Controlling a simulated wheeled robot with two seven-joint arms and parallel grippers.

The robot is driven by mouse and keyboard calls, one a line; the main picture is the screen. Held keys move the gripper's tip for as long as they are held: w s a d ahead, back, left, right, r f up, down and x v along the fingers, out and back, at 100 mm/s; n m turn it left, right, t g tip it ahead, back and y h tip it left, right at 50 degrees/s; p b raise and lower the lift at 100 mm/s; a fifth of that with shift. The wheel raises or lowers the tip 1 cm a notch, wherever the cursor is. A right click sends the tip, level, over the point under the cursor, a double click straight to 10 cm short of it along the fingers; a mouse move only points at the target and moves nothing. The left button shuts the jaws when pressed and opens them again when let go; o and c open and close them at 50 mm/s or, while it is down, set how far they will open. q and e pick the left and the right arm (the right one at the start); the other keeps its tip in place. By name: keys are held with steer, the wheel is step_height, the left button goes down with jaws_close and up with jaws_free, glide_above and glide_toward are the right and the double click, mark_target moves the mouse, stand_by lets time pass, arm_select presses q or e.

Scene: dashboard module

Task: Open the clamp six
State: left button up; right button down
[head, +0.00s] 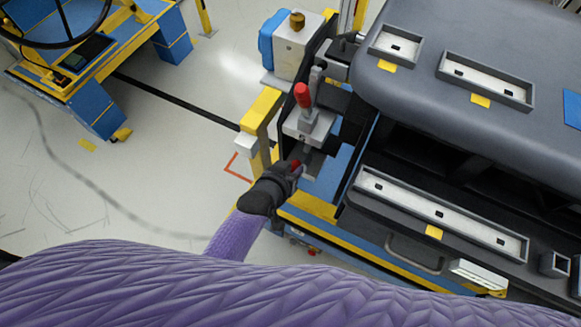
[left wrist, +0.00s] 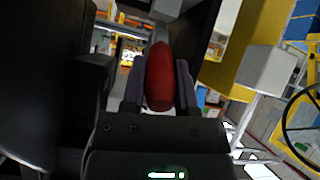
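A toggle clamp with an upright red handle (head: 303,95) stands on a grey block at the left end of the dashboard fixture. A second red clamp handle (head: 296,164) shows just below it, mostly hidden by my left gripper (head: 298,171). In the left wrist view this red handle (left wrist: 160,75) lies between the two dark fingers of my left gripper (left wrist: 159,85), which sit close against both its sides. The clamp's base and arm are hidden there. No label shows which clamp is number six. My right gripper is not in view.
The dark grey dashboard module (head: 450,45) fills the right side. A yellow post (head: 262,108) and a white-and-blue box (head: 297,45) stand near the clamps. A blue-and-yellow cart (head: 95,60) with a steering wheel is at the upper left. The floor between is clear.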

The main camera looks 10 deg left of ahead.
arm_select(q)
steer(key=o, duration=0.4)
steer(key=p+v, duration=0.4)
steer(key=v, duration=0.6)
